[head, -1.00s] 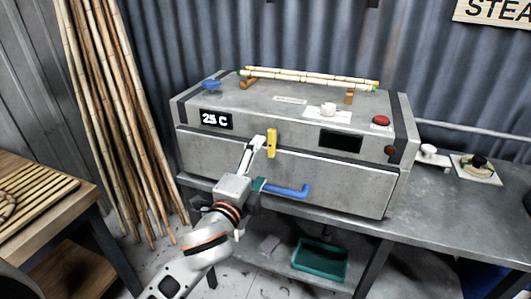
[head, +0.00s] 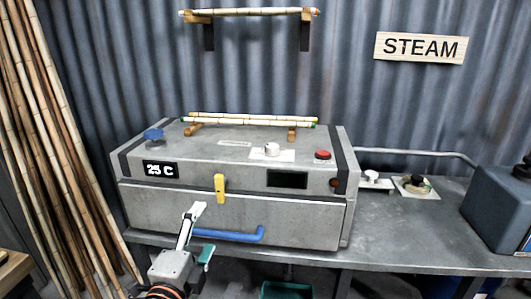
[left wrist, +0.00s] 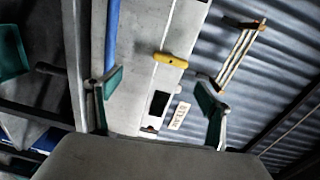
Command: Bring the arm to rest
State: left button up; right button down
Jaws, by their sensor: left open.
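My left gripper (head: 201,230) is open and empty, in front of the lower left of the grey steam box. Its two fingers also show spread apart in the left wrist view (left wrist: 159,90). The grey steam box (head: 150,207) stands on the bench with its front closed. The yellow latch (head: 220,188) is upright on the box front, up and right of the gripper. It also shows in the left wrist view (left wrist: 171,60). The blue handle (head: 240,236) lies right of the gripper; whether a finger touches it, I cannot tell. My right gripper is not in view.
Bamboo poles (head: 50,150) lean at the left. Rattan sticks (head: 250,119) rest on the box top, with others on a wall rack (head: 250,12). The metal bench (head: 400,236) has free room right of the box. A blue-grey container (head: 495,210) stands at far right.

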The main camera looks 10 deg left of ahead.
pick_arm(q)
jog(key=s+f+n+g, duration=0.2)
jog(key=s+f+n, duration=0.2)
jog(key=f, duration=0.9)
jog(key=s+a+f+n+g, duration=0.1)
jog(key=s+f+n+g, duration=0.1)
jog(key=s+f+n, duration=0.3)
jog(key=s+a+f+n+g+h, duration=0.1)
jog(key=s+f+n+g, duration=0.2)
jog(key=s+f, duration=0.7)
notch_tip(320, 180, down, 11)
jog(key=shift+s+a+r+n, duration=0.15)
jog(key=shift+s+n, duration=0.25)
jog(key=shift+n, duration=0.5)
